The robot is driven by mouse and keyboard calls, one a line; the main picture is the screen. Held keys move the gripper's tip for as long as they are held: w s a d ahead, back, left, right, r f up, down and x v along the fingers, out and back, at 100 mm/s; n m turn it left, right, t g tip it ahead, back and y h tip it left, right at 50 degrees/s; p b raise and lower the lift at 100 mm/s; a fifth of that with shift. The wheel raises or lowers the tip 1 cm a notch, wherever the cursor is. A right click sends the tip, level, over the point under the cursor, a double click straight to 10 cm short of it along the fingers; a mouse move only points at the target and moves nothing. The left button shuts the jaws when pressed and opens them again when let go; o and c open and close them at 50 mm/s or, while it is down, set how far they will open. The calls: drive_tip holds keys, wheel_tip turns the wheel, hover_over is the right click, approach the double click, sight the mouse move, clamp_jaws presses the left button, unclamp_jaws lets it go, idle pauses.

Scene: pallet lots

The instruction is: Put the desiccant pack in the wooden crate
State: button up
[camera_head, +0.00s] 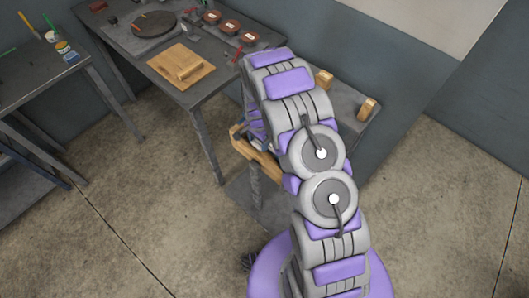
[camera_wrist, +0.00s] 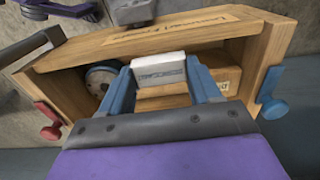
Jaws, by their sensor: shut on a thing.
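My gripper (camera_wrist: 159,72) is shut on a small white pack with faint print, the desiccant pack (camera_wrist: 160,70), in the wrist view. The pack sits between two blue fingers. The wooden crate (camera_wrist: 268,48) lies around and below it in that view, and the pack appears over the crate's opening. I cannot tell its height above the crate floor. In the head view a wooden edge of the crate (camera_head: 260,160) shows left of my arm. My arm hides my gripper, the pack and most of the crate there.
Inside the crate are a round grey-teal item (camera_wrist: 102,77) and a labelled wooden block (camera_wrist: 222,80). A blue fitting (camera_wrist: 270,92) and a red one (camera_wrist: 48,121) flank the crate. A dark table (camera_head: 130,50) holds a wooden board (camera_head: 190,82) and several red-topped discs (camera_head: 230,27).

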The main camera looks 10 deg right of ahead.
drive_tip(key=f, duration=0.2)
drive_tip(key=d+f+b, duration=0.1)
drive_tip(key=f, duration=0.2)
drive_tip(key=f+b, duration=0.1)
drive_tip(key=f, duration=0.2)
drive_tip(key=shift+s+d+f, duration=0.1)
drive_tip(key=shift+d+f, duration=0.05)
drive_tip(key=shift+d, duration=0.05)
drive_tip(key=shift+a, duration=0.6)
drive_tip(key=shift+d+f, duration=0.35)
drive_tip(key=shift+d, duration=0.15)
drive_tip(key=shift+f, duration=0.15)
drive_tip(key=o, duration=0.7)
drive_tip(key=shift+c, duration=0.2)
drive_tip(key=o, duration=0.3)
drive_tip(key=shift+a, duration=0.3)
drive_tip(key=shift+o, duration=0.8)
drive_tip(key=shift+d, duration=0.1)
